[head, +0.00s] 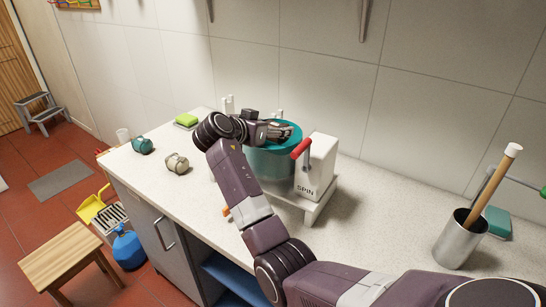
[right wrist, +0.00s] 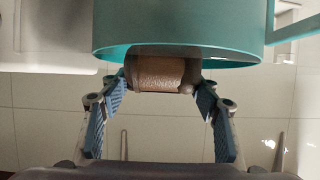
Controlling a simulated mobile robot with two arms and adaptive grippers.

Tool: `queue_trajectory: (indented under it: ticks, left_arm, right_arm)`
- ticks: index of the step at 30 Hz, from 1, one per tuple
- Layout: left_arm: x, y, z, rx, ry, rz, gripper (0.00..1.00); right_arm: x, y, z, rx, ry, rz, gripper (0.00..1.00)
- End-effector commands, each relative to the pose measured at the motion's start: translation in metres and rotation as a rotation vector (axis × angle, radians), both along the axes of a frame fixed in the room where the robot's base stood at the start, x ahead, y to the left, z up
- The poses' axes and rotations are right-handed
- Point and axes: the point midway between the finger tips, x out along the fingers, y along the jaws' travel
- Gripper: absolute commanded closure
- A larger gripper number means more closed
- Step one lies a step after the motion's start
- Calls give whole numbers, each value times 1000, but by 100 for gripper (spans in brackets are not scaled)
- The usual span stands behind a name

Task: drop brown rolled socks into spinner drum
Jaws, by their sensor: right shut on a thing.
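The brown rolled socks (right wrist: 158,73) are between the blue-padded fingers of my right gripper (right wrist: 160,84), which is shut on them. In the head view my right gripper (head: 281,131) is over the top of the teal spinner drum (head: 268,165), with my arm crossing in front. The socks cannot be made out there. In the right wrist view the drum's teal wall (right wrist: 180,35) hides part of the socks. Whether they touch the drum is unclear. My left gripper is not in view.
The spinner's white SPIN housing with a red lever (head: 301,149) stands right of the drum. A teal roll (head: 142,145) and a beige roll (head: 177,163) lie on the counter at left, near a green sponge (head: 186,120). A metal canister (head: 459,242) stands at right.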

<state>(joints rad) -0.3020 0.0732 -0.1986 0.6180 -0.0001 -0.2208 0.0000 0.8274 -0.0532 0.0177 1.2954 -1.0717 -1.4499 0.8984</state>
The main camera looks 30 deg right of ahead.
Motion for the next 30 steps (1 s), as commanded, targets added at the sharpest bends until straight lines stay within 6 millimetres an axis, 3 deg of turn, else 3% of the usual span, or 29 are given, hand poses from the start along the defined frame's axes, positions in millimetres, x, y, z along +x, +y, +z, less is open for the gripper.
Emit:
queue_trajectory:
  ticks: [7, 8, 13, 23, 30]
  left_arm:
    - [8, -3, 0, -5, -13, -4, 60]
    - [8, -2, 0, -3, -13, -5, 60]
    - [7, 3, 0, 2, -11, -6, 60]
    - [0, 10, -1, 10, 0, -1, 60]
    - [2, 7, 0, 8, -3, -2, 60]
  right_arm:
    - [0, 0, 0, -1, -2, 1, 72]
    - [0, 0, 0, -1, -2, 1, 42]
    - [0, 0, -1, -1, -2, 1, 24]
    - [-1, 2, -1, 1, 0, 1, 23]
    - [-12, 31, 12, 2, -3, 4, 23]
